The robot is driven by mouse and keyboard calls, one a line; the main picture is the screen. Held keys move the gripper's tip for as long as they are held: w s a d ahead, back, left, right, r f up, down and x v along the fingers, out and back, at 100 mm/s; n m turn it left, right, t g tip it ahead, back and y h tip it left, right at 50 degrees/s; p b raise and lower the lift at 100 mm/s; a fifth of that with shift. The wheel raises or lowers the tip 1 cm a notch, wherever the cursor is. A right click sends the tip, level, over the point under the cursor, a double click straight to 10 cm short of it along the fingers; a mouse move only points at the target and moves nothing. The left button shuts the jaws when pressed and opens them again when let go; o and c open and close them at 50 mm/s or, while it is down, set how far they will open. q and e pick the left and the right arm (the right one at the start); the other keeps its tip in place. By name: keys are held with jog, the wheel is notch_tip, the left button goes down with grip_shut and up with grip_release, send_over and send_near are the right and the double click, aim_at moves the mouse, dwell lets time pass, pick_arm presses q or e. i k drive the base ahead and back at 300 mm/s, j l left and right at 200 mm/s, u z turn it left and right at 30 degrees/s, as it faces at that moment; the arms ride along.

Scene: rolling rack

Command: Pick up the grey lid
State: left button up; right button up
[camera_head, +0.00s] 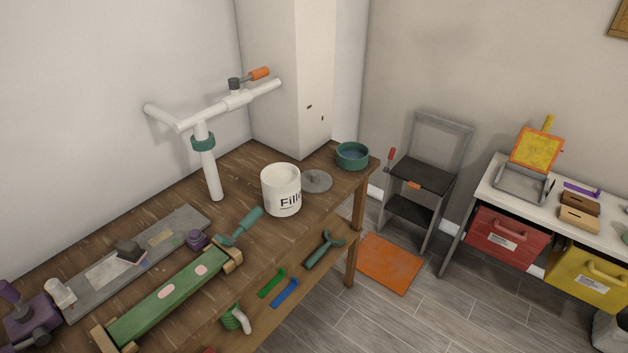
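A flat round grey lid (317,181) with a small knob lies on the wooden workbench (240,165), just right of and behind a white tub (281,191). The tub's left-to-right label begins "Fill". The tub hides part of the lid's left edge, or stands very close to it. Neither of my grippers is in the head view.
A teal bowl (352,155) stands behind the lid near the bench corner. A white pipe (206,165) rises from the bench. A green level-like tool (170,298) lies in front.

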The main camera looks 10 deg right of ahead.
aim_at(313, 182)
jog(key=i+l+u, duration=0.25)
jog(key=i+l, duration=0.15)
jog(key=i+l+u, duration=0.3)
jog(key=i+l, duration=0.2)
